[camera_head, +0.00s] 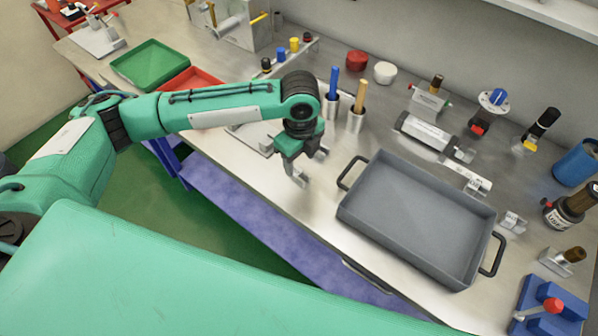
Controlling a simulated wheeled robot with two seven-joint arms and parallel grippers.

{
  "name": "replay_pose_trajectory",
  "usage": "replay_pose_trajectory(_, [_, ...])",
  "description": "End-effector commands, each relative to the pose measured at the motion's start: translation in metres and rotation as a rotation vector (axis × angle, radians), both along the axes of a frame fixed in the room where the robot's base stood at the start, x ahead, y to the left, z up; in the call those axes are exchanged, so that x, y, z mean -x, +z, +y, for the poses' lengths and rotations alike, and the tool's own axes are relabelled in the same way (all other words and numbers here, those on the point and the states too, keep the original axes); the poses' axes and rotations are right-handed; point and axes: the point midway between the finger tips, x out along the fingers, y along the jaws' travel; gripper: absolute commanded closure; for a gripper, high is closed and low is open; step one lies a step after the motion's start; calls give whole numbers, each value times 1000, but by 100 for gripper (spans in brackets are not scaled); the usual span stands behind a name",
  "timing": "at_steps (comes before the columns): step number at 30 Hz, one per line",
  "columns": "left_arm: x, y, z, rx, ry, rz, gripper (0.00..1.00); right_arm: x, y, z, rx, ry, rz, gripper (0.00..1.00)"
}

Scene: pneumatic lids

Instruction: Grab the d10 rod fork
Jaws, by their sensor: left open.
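My left gripper (310,165) hangs over the front part of the metal workbench (262,190), left of the grey tray. Its jaws are open and point down, with nothing seen between them. Small metal fittings lie on the bench right of and behind the tray: one (514,222) near the tray's right corner, one (464,155) by the silver cylinder, and a bracket-like one (476,182) at the tray's back edge. I cannot tell which of them is the d10 rod fork. All are well to the right of my left gripper. My right gripper is not in view.
The empty grey tray (345,212) has black handles. Metal cups (356,122) holding a blue and a wooden handle stand behind the gripper. A silver cylinder (425,132), dark bottle (556,215) and blue fixture (540,300) stand right. Green (150,65) and red (180,82) trays lie left.

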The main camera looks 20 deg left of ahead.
Motion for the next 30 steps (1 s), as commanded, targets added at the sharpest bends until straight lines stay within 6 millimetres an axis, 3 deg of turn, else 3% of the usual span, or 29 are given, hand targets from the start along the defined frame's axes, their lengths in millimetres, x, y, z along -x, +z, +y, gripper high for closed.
replay_pose_trajectory(3, [0, -6, 0, 0, 0, 1, 45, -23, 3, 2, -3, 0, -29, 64])
replay_pose_trajectory(7, [-1, -20, 2, -1, 2, 2, 45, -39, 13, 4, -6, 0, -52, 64])
replay_pose_trajectory(15, [-2, -55, 3, 1, 0, 0, 45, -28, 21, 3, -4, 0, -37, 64])
replay_pose_trajectory(22, [-3, -57, 3, 1, 0, -2, 45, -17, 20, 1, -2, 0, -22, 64])
replay_pose_trajectory(23, [-3, -57, 3, 1, 0, -2, 47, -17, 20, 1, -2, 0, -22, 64])
replay_pose_trajectory(30, [-3, -57, 3, 0, 0, -1, 95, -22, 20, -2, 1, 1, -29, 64])
